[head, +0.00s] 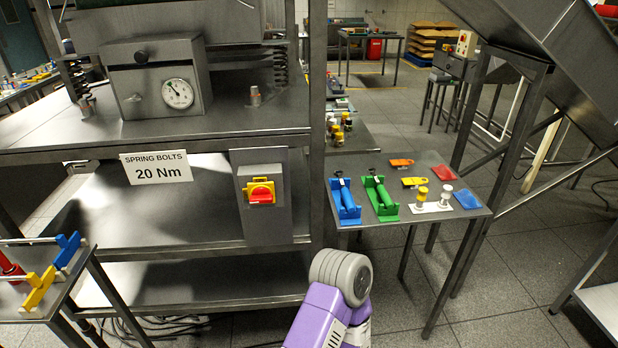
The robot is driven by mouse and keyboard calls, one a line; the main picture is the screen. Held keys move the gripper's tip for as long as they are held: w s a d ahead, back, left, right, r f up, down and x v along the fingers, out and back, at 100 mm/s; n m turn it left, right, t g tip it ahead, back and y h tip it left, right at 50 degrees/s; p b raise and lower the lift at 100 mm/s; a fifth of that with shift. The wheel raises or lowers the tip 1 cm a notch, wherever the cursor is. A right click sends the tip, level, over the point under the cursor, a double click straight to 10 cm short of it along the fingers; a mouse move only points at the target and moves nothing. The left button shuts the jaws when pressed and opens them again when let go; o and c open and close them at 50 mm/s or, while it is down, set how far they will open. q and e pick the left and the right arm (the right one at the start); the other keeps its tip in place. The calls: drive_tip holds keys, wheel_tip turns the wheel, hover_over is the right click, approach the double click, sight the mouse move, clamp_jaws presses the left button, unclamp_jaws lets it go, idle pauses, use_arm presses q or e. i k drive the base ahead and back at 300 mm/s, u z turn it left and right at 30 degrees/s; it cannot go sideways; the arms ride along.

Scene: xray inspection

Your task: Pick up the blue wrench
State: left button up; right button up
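No thing in the head view is clearly a separate blue wrench. A blue tool-like piece with a dark top (344,203) stands on the small metal table (372,171) right of centre, beside a similar green one (380,200). Another blue piece (68,250) lies on the left table (82,260), next to a yellow piece (38,289) and a red one (10,268). I cannot tell which of these is the wrench. A purple and grey link of my arm rises at the bottom centre, below the small table and apart from it. Neither gripper shows.
A metal bench with a gauge box (158,78), a "Spring bolts 20 Nm" sign (158,168) and a red-yellow switch (260,192) fills the left and centre. Coloured plates, such as a red one (443,172), lie on the small table. A slanted metal chute (560,50) hangs at upper right.

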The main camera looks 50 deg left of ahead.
sight(346, 196)
drive_tip(key=u, duration=1.05)
drive_tip(key=i, duration=0.95)
drive_tip(key=u, duration=1.05)
